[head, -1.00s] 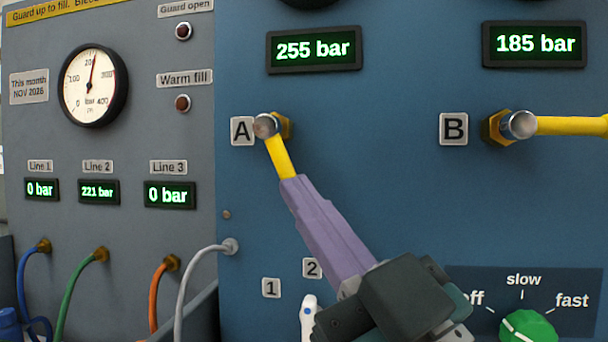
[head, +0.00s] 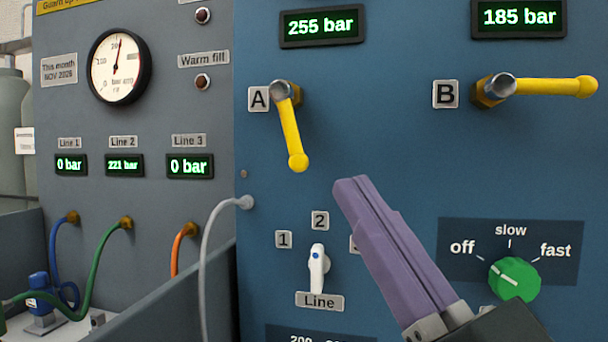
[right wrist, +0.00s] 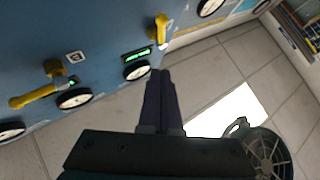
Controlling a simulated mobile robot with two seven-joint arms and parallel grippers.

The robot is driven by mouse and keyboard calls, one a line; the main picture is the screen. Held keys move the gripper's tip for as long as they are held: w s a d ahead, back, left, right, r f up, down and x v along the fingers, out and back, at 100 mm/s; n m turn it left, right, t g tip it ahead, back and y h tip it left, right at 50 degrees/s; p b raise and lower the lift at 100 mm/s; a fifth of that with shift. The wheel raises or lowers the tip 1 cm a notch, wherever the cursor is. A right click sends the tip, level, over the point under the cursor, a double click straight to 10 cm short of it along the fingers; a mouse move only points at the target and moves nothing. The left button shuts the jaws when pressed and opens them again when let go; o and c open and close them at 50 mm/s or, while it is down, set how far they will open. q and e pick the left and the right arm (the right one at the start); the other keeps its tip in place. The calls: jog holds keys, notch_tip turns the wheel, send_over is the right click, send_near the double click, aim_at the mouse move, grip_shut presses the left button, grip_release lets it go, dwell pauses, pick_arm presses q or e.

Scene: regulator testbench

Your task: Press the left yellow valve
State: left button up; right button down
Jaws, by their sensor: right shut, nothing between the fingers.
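The left yellow valve A (head: 290,130) is on the blue panel, with its handle pointing down and slightly right in the head view. It also shows in the right wrist view (right wrist: 162,30), near the top. My right gripper (head: 352,186) has long purple fingers, shut with nothing between them. Its tips are below and to the right of the valve A handle, apart from it in the picture. The fingers also show in the right wrist view (right wrist: 160,76). The right yellow valve B (head: 540,87) has its handle pointing right. My left gripper is not in view.
Below are a white line selector (head: 318,268) and a green knob (head: 514,279). Displays read 255 bar (head: 321,26) above A and 185 bar (head: 519,17) above B. A grey hose (head: 205,265) and coloured hoses hang at the left.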

jog(key=shift+b+v, duration=0.3)
jog(key=shift+v, duration=1.55)
